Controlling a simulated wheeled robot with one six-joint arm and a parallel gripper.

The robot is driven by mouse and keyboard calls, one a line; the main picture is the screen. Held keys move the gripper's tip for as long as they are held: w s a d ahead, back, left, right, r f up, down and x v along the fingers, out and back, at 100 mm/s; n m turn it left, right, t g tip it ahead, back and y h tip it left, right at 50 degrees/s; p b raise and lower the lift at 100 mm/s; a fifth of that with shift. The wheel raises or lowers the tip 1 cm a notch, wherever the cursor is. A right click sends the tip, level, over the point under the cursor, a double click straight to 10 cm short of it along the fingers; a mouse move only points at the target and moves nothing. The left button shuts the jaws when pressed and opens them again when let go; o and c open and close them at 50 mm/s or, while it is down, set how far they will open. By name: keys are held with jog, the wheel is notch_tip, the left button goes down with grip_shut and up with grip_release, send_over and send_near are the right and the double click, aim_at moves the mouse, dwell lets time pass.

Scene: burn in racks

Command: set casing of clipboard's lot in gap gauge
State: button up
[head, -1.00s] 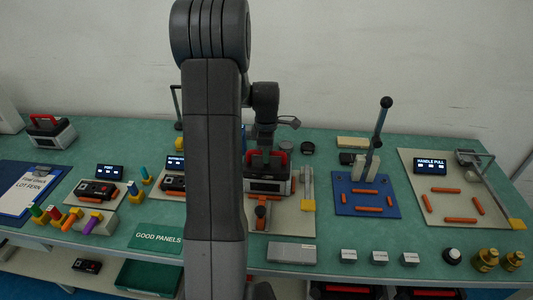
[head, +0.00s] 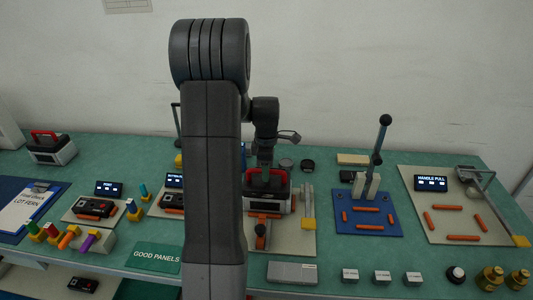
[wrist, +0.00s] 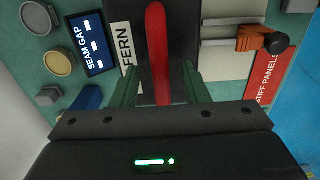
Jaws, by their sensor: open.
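The clipboard (head: 30,208) at the far left reads LOT FERN. A dark casing (head: 268,206) with a red handle stands on the beige board of the gap gauge (head: 301,240). In the wrist view the casing (wrist: 184,40) has a white FERN label (wrist: 126,47), and a SEAM GAP display (wrist: 90,45) is beside it. My gripper (wrist: 160,82) is open, with one finger on each side of the red handle (wrist: 157,35) and space between. My gripper (head: 265,180) is over the casing in the head view. My arm hides part of the gauge.
Another red-handled casing (head: 50,150) stands at the back left. An orange clamp (wrist: 262,40) is beside the casing. The blue lever fixture (head: 368,225) and the HANDLE PULL board (head: 455,222) are to the right. A grey block (head: 292,272) lies in front.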

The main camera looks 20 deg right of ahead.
notch_tip(320, 180, up, 13)
jog(key=b, duration=0.1)
jog(key=shift+f, duration=0.2)
notch_tip(320, 180, down, 14)
jog(key=shift+r+p, duration=0.1)
jog(key=shift+p, duration=0.6)
jog(key=shift+r, duration=0.1)
